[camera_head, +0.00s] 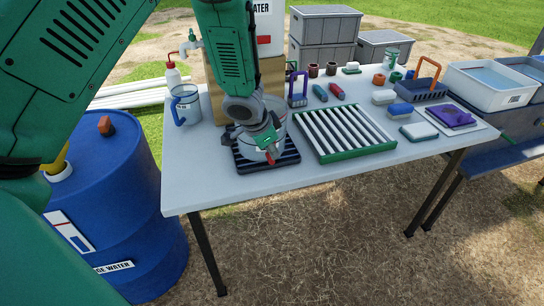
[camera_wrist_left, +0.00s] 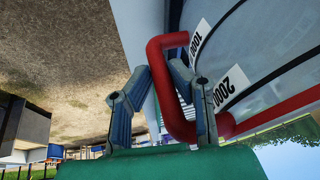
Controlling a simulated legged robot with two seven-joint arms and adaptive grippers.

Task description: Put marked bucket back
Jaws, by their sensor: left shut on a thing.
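The marked bucket (camera_head: 276,112) is a clear round vessel at the left part of the table, largely hidden behind my left arm and gripper. The left wrist view shows its wall (camera_wrist_left: 262,50) with black volume marks and a red handle (camera_wrist_left: 172,95). My left gripper (camera_head: 264,143) is shut on the red handle, with a finger on each side of it in the left wrist view (camera_wrist_left: 160,80). The bucket is over a black ribbed tray (camera_head: 284,161); I cannot tell whether its base touches it. My right gripper is out of view.
A jug with a blue handle (camera_head: 186,106) stands left of the bucket. A green-framed slatted rack (camera_head: 345,133) lies close on its right. Brushes, sponges and a caddy (camera_head: 418,91) fill the right side. A blue barrel (camera_head: 120,215) stands left of the table. The front left tabletop is clear.

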